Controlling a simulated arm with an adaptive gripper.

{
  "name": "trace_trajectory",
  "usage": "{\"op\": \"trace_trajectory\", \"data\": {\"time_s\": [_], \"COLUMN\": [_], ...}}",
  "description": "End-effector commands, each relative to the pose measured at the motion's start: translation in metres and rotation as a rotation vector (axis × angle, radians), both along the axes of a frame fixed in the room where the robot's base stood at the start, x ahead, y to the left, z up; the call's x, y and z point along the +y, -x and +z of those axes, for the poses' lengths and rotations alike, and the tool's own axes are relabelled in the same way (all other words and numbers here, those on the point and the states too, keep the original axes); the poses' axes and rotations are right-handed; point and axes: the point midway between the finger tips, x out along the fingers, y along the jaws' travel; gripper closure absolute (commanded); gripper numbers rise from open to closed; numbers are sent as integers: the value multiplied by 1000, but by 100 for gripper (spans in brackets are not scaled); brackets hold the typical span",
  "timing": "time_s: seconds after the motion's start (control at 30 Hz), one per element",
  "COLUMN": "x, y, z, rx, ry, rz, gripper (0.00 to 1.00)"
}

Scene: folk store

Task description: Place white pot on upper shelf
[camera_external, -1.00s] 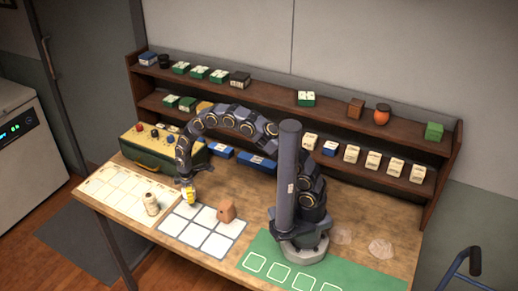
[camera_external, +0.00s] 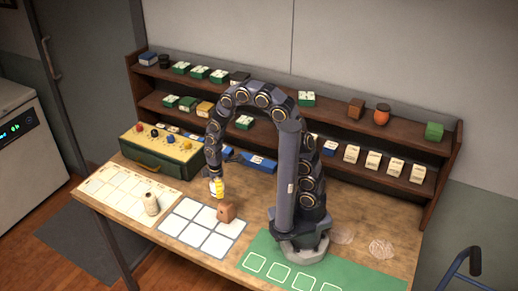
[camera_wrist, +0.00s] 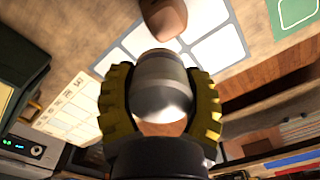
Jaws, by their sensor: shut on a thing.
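My gripper (camera_external: 216,188) is shut on the white pot, with its yellow fingers on either side. In the wrist view, the pot (camera_wrist: 158,80) sits between the fingers of my gripper (camera_wrist: 160,105); it looks grey-white and rounded, with an orange-brown area at its lower end. In the external view the pot is mostly hidden by the fingers. The upper shelf (camera_external: 335,107) runs along the back of the table, above a lower shelf (camera_external: 330,137).
The upper shelf holds several boxes, a dark cup (camera_external: 164,61) and an orange pot (camera_external: 381,114). Free room shows between the green-white box (camera_external: 306,98) and the brown box (camera_external: 356,107). A cream spool-like object (camera_external: 151,204) stands on the left sheet. A green case (camera_external: 160,152) stands behind.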

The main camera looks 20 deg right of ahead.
Motion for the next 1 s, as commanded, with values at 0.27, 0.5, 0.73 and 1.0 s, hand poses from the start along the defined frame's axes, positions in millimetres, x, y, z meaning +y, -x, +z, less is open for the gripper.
{"op": "trace_trajectory", "data": {"time_s": [0.27,0.5,0.73,1.0], "x": [9,27,30,16], "y": [-21,-77,-124,-161], "z": [13,62,121,196], "rx": [-6,-11,-7,-4], "ry": [-5,-10,-9,-10], "rz": [-66,-268,-473,-698], "gripper": [79,79,79,79]}}
